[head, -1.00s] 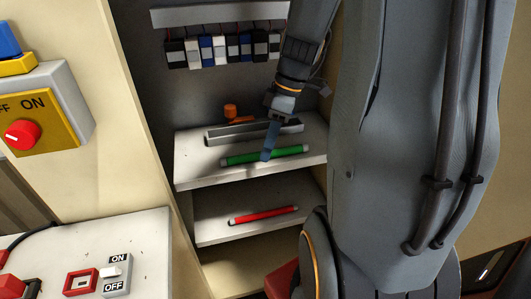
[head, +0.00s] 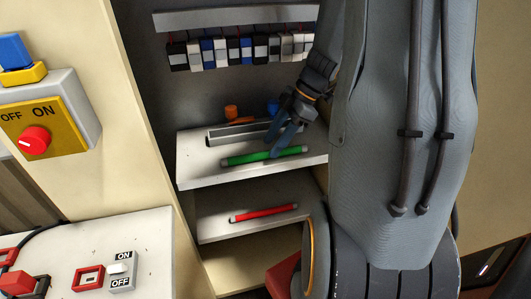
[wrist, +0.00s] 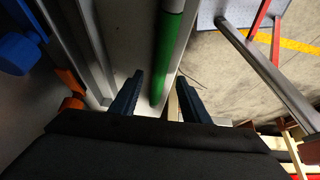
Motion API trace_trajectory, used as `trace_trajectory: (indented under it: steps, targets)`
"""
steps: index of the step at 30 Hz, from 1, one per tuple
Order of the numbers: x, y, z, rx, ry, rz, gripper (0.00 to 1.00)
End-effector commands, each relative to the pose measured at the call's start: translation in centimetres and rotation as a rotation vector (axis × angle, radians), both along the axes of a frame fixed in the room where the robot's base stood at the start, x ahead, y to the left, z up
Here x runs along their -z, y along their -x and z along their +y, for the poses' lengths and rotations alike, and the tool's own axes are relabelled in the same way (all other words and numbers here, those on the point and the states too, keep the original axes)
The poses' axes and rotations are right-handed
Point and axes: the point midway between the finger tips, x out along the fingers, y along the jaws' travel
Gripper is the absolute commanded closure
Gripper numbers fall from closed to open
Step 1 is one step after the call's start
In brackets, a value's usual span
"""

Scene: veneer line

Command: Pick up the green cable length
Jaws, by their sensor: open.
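The green cable length (head: 240,159) lies on the upper white shelf (head: 205,175), in front of a grey metal channel (head: 225,133). It has pale ends. My gripper (head: 275,147) is open and empty, with its fingers pointing down at the right half of the cable. In the wrist view the green cable (wrist: 164,60) runs lengthwise between the two fingertips (wrist: 160,76). I cannot tell whether the fingers touch it or how much height separates them.
A red cable length (head: 263,213) lies on the lower shelf (head: 215,230). An orange object (head: 231,112) stands behind the channel, and a blue one (head: 272,107) is near my gripper. Several modules (head: 220,52) hang on the back wall. The cabinet edge (head: 150,130) is at left.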

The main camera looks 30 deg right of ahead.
Motion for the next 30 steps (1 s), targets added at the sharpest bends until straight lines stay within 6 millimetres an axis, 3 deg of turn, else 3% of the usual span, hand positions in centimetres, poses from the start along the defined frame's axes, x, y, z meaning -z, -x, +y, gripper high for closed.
trace_trajectory:
  steps: [6,15,17,23,30]
  targets:
    - [2.0,-0.4,1.2,0.000,-0.002,0.003,0.58]
    - [2.5,-0.5,1.4,0.001,0.000,0.000,0.58]
    - [2.5,-0.5,1.4,0.001,0.000,0.000,0.65]
    - [2.5,-0.5,1.4,0.001,0.000,0.000,0.98]
    - [2.5,-0.5,1.4,0.001,0.000,0.000,1.00]
